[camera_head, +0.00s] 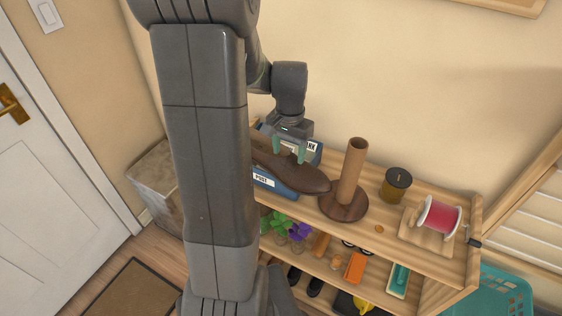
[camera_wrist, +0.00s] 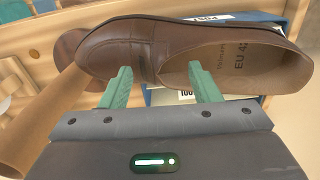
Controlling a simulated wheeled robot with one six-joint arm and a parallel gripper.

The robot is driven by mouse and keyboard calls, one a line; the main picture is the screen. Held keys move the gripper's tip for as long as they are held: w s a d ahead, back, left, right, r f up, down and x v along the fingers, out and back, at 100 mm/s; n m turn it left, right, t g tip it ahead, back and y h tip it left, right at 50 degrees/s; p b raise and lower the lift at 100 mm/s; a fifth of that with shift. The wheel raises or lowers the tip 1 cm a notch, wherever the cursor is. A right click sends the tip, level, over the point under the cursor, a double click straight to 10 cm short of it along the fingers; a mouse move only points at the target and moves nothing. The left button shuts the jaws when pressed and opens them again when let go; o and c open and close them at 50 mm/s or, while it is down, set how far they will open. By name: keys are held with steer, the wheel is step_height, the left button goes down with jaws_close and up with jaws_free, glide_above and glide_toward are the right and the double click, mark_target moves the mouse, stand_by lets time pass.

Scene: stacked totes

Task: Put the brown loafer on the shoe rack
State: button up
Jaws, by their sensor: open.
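The brown loafer (camera_head: 300,178) lies across a blue box (camera_head: 275,187) labelled POST on the top board of a wooden shelf unit (camera_head: 400,235). In the wrist view the loafer (camera_wrist: 190,42) lies sideways, its opening and "EU 42" insole to the right. My gripper (camera_head: 289,152) is open at the loafer's far side. Its green fingertips (camera_wrist: 162,80) overlap the loafer's edge, one by the vamp and one by the opening; I cannot tell whether they touch it. My arm hides the loafer's left end in the head view. No separately marked shoe rack is identifiable; dark shoes (camera_head: 304,281) stand on a lower shelf.
A brown upright tube on a round base (camera_head: 352,172) stands close to the loafer's toe. A dark jar (camera_head: 396,184) and a red spool (camera_head: 440,216) are farther right. Lower shelves hold flowers (camera_head: 299,231) and an orange block (camera_head: 355,267). A teal basket (camera_head: 500,292) is at right.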

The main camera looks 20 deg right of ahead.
step_height(320, 180, down, 2)
steer(key=shift+c, duration=0.3)
steer(key=shift+r, duration=0.1)
jaws_close()
